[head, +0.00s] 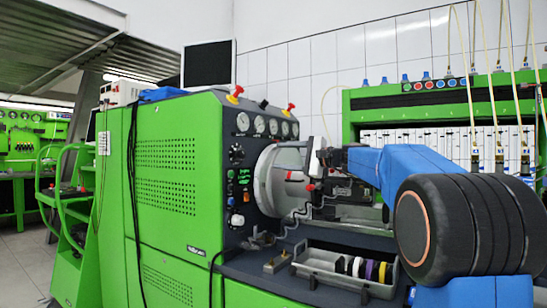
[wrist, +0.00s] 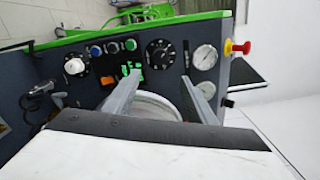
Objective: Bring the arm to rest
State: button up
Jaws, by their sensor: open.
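My gripper (wrist: 160,76) is open in the wrist view, its two grey fingers spread apart with nothing between them. The fingers point toward the control panel (wrist: 100,62) of the green test bench, with a pale round housing (wrist: 152,104) behind and between them. In the head view my arm reaches in from the right, and my gripper (head: 316,160) is in front of the pale round housing (head: 266,180), above the bench deck. The fingertips are small there, and I cannot tell whether they touch anything.
The green bench cabinet (head: 170,185) stands to the left. A grey tray (head: 322,274) with several coloured rings lies on the deck below my arm. A green-framed rack (head: 350,120) with tubes is behind. A red knob (wrist: 240,47) sticks out near the panel's edge.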

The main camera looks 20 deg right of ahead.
jog(key=shift+s+d, duration=0.25)
jog(key=shift+s, duration=0.05)
jog(key=s+a+f+n+g+h, duration=0.25)
jog(key=s+a+f, duration=0.45)
jog(key=s+f, duration=0.35)
jog(key=s+a+f+n+g+h, duration=0.1)
jog(key=s+a+f+n+g, duration=0.3)
jog(key=s+a+f, duration=0.55)
jog(key=s+d+f+n+g+h, duration=0.1)
jog(key=s+d+f+n+h, duration=0.2)
jog(key=s+f, duration=1)
jog(key=s+d+f+n+g+h, duration=0.2)
jog(key=s+d+f+n+h, duration=0.1)
jog(key=s+f, duration=1.1)
jog(key=shift+d+f+n+h, duration=0.3)
jog(key=shift+n+h, duration=0.25)
jog(key=shift+n, duration=0.3)
